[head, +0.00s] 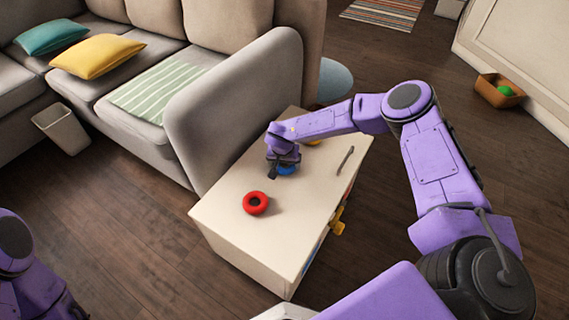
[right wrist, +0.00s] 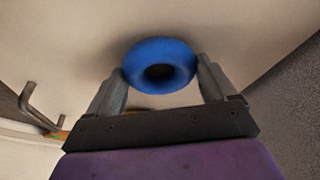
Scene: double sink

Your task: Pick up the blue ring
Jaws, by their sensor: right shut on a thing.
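The blue ring (head: 286,170) is on or just above the cream cabinet top, under my right gripper (head: 284,166), which hides most of it in the head view. In the right wrist view the blue ring (right wrist: 159,65) sits between the two grey fingers of my right gripper (right wrist: 161,75), with a finger against each side. The gripper is shut on it. I cannot tell whether the ring still touches the top. My left gripper is not in view; only part of my left arm shows at the lower left.
A red ring (head: 256,203) lies on the cream cabinet (head: 235,225), nearer its front edge. A dark handle (head: 346,160) sits on the top at the right. A yellow thing shows behind my right gripper. The grey sofa (head: 240,100) stands close behind the cabinet's left side.

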